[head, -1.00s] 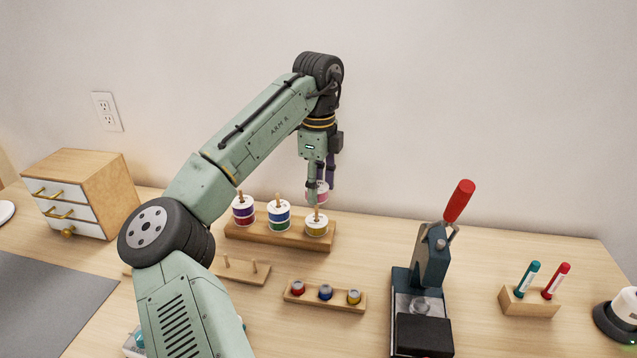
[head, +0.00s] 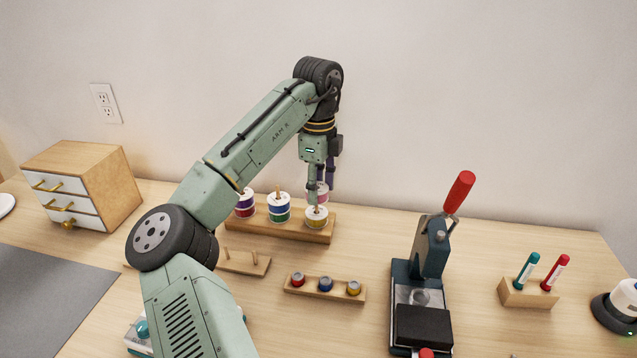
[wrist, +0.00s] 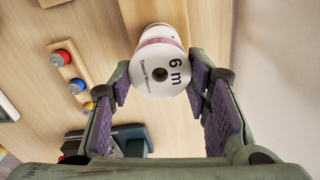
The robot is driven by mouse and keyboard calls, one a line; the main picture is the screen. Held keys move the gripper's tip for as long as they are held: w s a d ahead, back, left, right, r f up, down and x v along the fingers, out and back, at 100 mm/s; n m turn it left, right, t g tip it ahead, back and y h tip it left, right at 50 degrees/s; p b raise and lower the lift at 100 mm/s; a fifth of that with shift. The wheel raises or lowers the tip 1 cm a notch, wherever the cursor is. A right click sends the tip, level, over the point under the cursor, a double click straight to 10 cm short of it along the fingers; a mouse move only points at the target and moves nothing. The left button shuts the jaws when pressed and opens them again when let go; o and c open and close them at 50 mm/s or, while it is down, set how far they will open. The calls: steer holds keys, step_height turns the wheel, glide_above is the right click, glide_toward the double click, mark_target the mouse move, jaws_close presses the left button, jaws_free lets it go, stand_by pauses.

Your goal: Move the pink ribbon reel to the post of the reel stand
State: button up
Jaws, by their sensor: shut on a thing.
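The pink ribbon reel (head: 324,188), with white flanges, is held in my gripper (head: 320,190). In the wrist view the reel's white "6 m" face (wrist: 161,70) lies between the two purple-padded fingertips. The wooden reel stand (head: 290,232) is at the back of the table. I cannot tell whether the pink reel touches the stand.
A pegged wooden rack (head: 246,263) and a holder with small coloured bobbins (head: 325,288) lie in front of the stand. A press with a red handle (head: 431,250) stands to the right, a drawer box (head: 110,185) to the left. The wall is close behind.

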steer(key=shift+f, duration=0.1)
steer(key=o, duration=1.1)
step_height(320, 180, up, 12)
steer(key=shift+r, duration=0.1)
stand_by(0.3)
